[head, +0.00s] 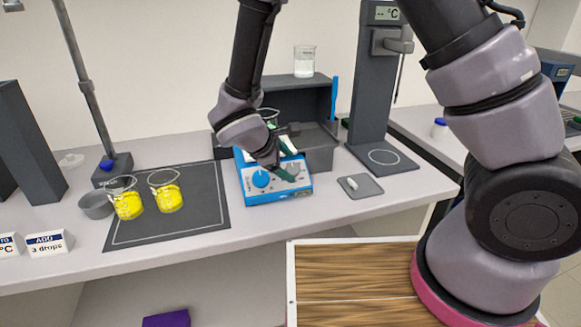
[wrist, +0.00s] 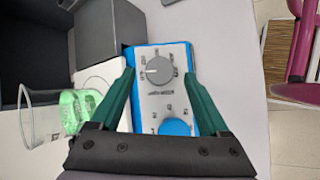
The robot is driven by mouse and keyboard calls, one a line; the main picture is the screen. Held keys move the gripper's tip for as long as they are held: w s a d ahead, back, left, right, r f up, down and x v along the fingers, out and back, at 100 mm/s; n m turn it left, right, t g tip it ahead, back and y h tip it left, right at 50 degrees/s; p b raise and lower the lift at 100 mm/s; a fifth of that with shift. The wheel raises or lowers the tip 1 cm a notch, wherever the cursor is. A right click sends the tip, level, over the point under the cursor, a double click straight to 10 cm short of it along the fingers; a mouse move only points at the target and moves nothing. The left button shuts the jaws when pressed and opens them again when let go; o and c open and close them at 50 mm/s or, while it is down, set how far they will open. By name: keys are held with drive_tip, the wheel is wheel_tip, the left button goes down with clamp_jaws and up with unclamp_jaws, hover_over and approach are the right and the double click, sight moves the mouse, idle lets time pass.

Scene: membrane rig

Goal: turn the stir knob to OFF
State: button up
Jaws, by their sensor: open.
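The blue stirrer unit (head: 278,196) stands at the bench's front edge. Its sloped panel carries a blue knob (head: 261,178) on the left and a grey knob (wrist: 159,70) on the right, mostly hidden by my gripper in the head view. The blue knob also shows in the wrist view (wrist: 175,127). The printing is too small to read, so I cannot tell which is the stir knob. A light mark on the grey knob points left in the wrist view. My gripper (wrist: 159,75) is open, its green fingers either side of the grey knob, with gaps visible.
A dark open box (head: 318,148) is behind. Two beakers of yellow liquid (head: 127,205) (head: 168,198) stand on a dark mat (head: 207,212) at left. A small grey pad (head: 365,190) lies right.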

drive_tip(key=v, duration=0.8)
drive_tip(key=shift+s+r, duration=0.2)
drive_tip(key=shift+r, duration=0.05)
drive_tip(key=shift+a, duration=0.15)
drive_tip(key=w+d+r+m+g+y, duration=0.1)
drive_tip(key=d+r+m+g, duration=0.1)
drive_tip(key=d+r+m, duration=0.5)
drive_tip(key=w+d+r+m+g+y, duration=0.1)
drive_tip(key=d+r+m+g, duration=0.15)
drive_tip(key=d+r, duration=0.55)
drive_tip(key=s+d+r+m+t+y, duration=0.2)
drive_tip(key=s+d+r+m, duration=0.1)
drive_tip(key=d+r+m, duration=0.2)
drive_tip(key=s+d+r+m+t+y, duration=0.3)
drive_tip(key=s+d+r+m, duration=0.1)
drive_tip(key=d, duration=0.4)
drive_tip(key=r+m, duration=0.1)
drive_tip(key=m, duration=0.1)
drive_tip(key=shift+s+m, duration=0.35)
